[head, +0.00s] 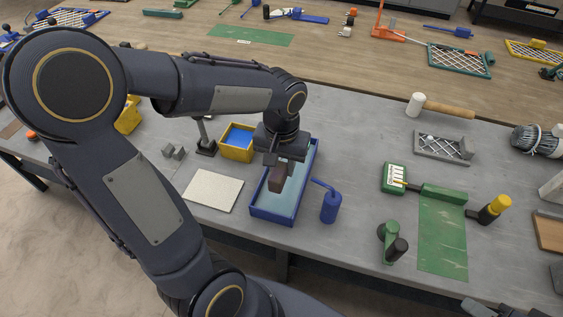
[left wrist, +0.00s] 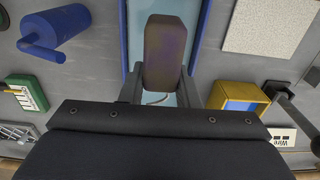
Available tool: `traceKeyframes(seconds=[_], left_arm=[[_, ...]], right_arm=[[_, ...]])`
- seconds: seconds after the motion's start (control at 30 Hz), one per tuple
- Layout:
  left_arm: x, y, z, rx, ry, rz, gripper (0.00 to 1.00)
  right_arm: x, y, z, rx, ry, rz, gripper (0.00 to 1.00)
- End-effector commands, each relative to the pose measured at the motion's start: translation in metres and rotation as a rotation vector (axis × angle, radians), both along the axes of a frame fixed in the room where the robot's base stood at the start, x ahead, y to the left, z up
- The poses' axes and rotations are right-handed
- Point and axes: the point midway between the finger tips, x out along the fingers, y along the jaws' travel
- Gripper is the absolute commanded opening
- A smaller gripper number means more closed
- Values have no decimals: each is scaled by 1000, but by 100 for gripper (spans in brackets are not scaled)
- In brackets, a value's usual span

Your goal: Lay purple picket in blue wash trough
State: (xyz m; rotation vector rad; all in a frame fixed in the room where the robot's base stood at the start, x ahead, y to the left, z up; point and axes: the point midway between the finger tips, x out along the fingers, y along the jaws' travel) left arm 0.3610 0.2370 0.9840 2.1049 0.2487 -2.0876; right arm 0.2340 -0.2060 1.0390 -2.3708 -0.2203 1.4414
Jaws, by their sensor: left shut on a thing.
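The purple picket (head: 278,178) is a dark, brownish-purple block, held upright or nearly so over the blue wash trough (head: 259,208). My left gripper (head: 283,163) points down and is shut on the picket. The left wrist view shows the picket (left wrist: 165,52) between the two fingers, with the trough's pale blue inside behind it. Whether the picket's lower end touches the trough floor I cannot tell. Dark parts at the bottom right edge of the head view seem to be my right gripper (head: 478,308), mostly cut off.
A green mat (head: 442,235) and green tools lie further right.

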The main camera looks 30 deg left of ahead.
Motion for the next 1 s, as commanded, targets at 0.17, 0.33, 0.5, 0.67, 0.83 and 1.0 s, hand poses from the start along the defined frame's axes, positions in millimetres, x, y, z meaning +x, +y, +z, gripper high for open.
traceKeyframes(seconds=[0.17,0.33,0.5,0.67,0.83,1.0], left_arm=[[0,0,-18,1,1,0,4],[0,0,-39,1,2,0,4],[0,0,-59,0,0,0,4],[0,0,-71,0,1,0,4],[0,0,-74,0,1,0,4],[0,0,-73,0,1,0,4]], right_arm=[[0,0,-16,0,0,0,36],[0,0,-32,0,0,0,36],[0,0,-49,0,0,0,36],[0,0,-59,0,0,0,36],[0,0,-60,0,0,0,36],[0,0,-60,0,0,0,36]])
